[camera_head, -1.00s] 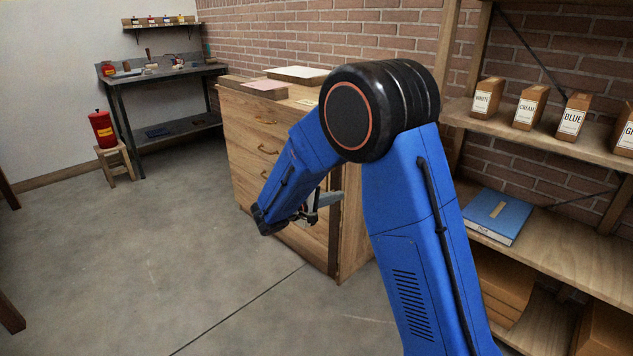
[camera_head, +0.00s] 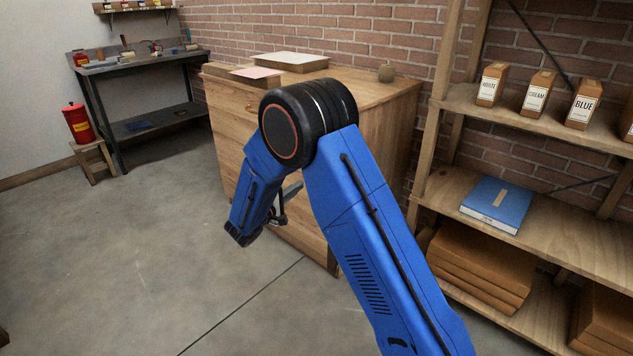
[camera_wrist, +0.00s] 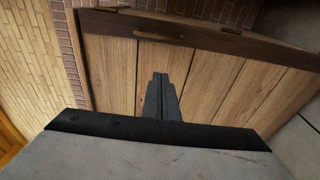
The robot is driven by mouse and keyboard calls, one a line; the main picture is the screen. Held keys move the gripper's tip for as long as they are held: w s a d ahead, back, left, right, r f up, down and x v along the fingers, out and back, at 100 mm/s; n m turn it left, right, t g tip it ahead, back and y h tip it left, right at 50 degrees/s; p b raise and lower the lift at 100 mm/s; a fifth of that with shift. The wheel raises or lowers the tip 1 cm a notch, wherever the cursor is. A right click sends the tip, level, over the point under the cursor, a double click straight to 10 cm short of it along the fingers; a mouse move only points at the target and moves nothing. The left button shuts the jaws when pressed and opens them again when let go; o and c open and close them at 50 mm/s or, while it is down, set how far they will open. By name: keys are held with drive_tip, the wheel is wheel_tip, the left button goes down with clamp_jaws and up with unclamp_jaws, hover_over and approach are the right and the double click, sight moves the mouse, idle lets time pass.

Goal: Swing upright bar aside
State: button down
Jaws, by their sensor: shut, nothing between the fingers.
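The wooden drawer cabinet (camera_head: 385,120) stands ahead of my arm. In the wrist view its front shows as pale boards (camera_wrist: 215,85). A dark brown bar (camera_wrist: 225,40) crosses the top of that view, with a small brass-coloured piece (camera_wrist: 160,38) on it; I take this as the upright bar seen turned. In the head view my arm hides most of the cabinet's front edge, and I cannot make out the bar. My gripper (camera_head: 297,189) is in front of the cabinet. In the wrist view its fingers (camera_wrist: 159,77) are together and empty, pointing toward the bar; contact is unclear.
A shelf rack with labelled boxes (camera_head: 537,94) and a blue binder (camera_head: 496,204) stands at the right. A workbench (camera_head: 135,66) is at the back left. The floor at left is clear.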

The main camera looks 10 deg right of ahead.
drive_tip(key=x, duration=1)
drive_tip(key=shift+s+d, duration=0.3)
drive_tip(key=shift+s, duration=0.35)
drive_tip(key=shift+s+d, duration=0.25)
drive_tip(key=shift+s, duration=0.35)
drive_tip(key=shift+s+d, duration=0.3)
drive_tip(key=shift+s, duration=0.35)
